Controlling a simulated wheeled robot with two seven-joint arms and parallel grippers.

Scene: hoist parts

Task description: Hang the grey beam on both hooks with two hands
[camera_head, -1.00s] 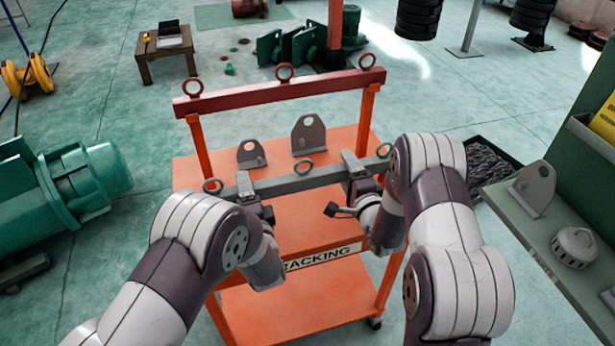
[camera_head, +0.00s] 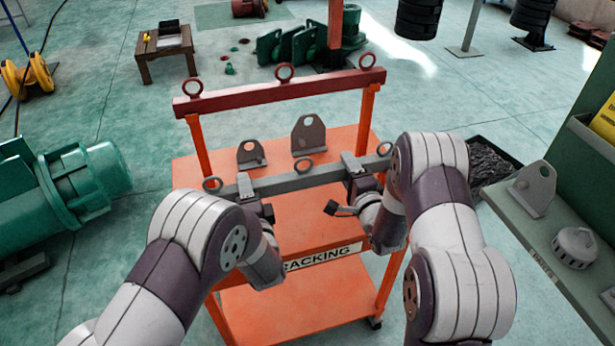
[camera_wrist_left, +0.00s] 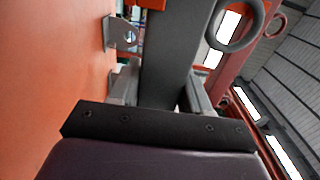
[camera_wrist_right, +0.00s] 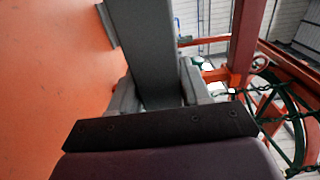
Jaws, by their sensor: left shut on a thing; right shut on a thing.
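The grey beam (camera_head: 308,180) is roughly level above the front of the orange cart top, with three ring eyes along its upper side. My left gripper (camera_head: 248,190) is shut on the beam near its left end. My right gripper (camera_head: 357,170) is shut on it toward the right end. The beam runs between the jaws in the left wrist view (camera_wrist_left: 168,62) and in the right wrist view (camera_wrist_right: 145,50). Whether the beam touches the cart is unclear. I cannot make out the hooks in any view.
A red crossbar (camera_head: 280,92) with three rings on top stands on orange posts behind the beam. Two grey lug plates (camera_head: 308,135) stand on the orange cart (camera_head: 190,170). A green shelf (camera_head: 550,225) is at the right, a green motor (camera_head: 75,185) at the left.

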